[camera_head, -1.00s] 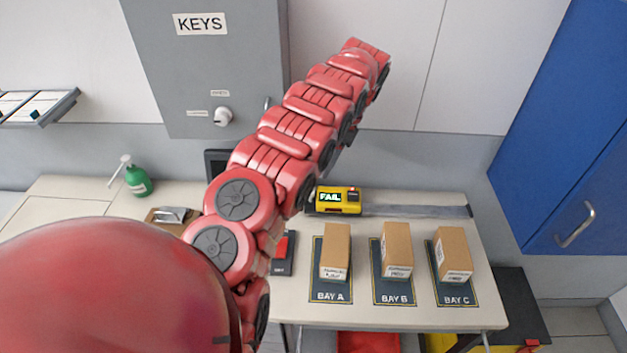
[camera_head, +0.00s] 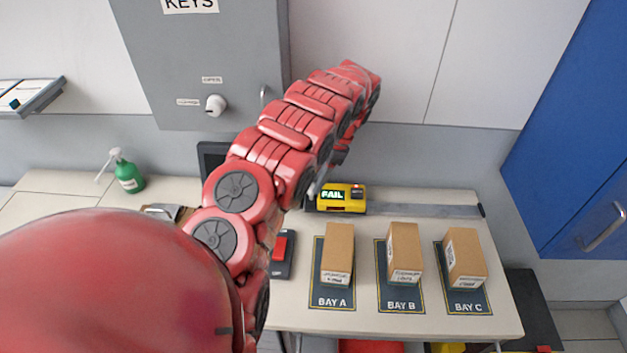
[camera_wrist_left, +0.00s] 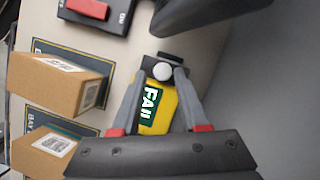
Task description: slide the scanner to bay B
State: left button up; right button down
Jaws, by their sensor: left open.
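The yellow scanner (camera_head: 350,205) with a green FAIL screen sits near the left end of a grey rail (camera_head: 430,210), behind bay A. It also shows in the left wrist view (camera_wrist_left: 158,118). My left gripper (camera_head: 319,181) is over the scanner, its hand partly hidden by my arm in the head view. In the left wrist view my left gripper (camera_wrist_left: 164,72) is open, its fingers on either side of the scanner and a round white knob. I cannot tell whether they touch. The bay B mat (camera_head: 383,285) lies right of bay A. My right gripper is not in view.
Cardboard boxes stand on the bay A (camera_head: 338,250), bay B (camera_head: 404,250) and bay C (camera_head: 465,255) mats in front of the rail. A red-buttoned device (camera_head: 281,250) is left of bay A. A grey key cabinet (camera_head: 200,80) hangs behind. The rail is clear right of the scanner.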

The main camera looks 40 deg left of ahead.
pick_arm(q)
jog(key=shift+w+p+x, duration=0.2)
jog(key=shift+p+x, duration=0.1)
jog(key=shift+x, duration=0.85)
jog(key=shift+a, duration=0.1)
jog(key=shift+c, duration=0.3)
grip_shut()
jog(key=shift+f, duration=0.15)
